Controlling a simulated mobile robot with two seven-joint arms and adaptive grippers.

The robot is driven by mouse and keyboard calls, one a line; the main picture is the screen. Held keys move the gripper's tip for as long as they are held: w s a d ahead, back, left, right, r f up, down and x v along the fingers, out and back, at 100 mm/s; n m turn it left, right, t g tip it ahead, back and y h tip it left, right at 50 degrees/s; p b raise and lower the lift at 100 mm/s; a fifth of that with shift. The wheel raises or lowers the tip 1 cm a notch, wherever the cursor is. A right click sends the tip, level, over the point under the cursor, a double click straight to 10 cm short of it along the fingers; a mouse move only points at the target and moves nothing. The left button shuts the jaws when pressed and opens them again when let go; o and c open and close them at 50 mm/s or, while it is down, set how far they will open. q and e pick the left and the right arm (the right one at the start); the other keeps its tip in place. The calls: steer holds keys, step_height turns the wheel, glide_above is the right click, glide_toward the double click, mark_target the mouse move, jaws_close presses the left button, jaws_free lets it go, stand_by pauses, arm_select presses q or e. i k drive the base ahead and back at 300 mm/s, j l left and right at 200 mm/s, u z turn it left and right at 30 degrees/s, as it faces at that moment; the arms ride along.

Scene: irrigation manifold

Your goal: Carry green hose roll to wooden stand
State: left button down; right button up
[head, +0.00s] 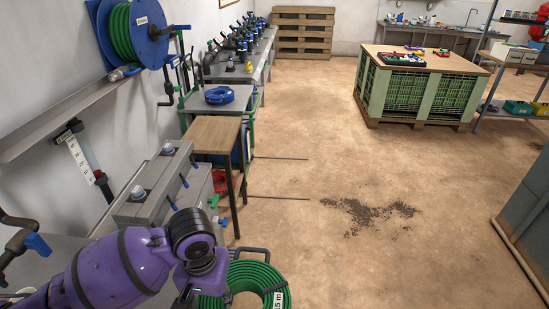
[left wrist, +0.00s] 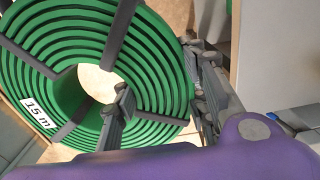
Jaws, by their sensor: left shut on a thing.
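The green hose roll (head: 262,273) is a flat coil with dark straps and a white 15 m label, at the bottom edge of the head view, partly cut off. It also fills the left of the left wrist view (left wrist: 75,42). My left gripper (left wrist: 163,103) is shut on the roll, with one finger inside its central hole and the other at its outer edge. The wooden stand (head: 214,133) is a small table with a brown wooden top and dark legs, ahead of the roll in the head view. Its top looks bare. My right gripper is not in view.
A grey box unit (head: 148,210) stands along the left wall, near my left arm. A bench with a blue coil (head: 228,94) is behind the stand. Thin dark rods (head: 278,198) lie on the floor right of it. The floor beyond is open, with scattered dirt (head: 370,213).

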mark_target(216, 132)
steer(key=i+l+u, duration=0.1)
steer(key=i, duration=3.4)
steer(key=i+u, duration=0.15)
steer(key=u, duration=1.25)
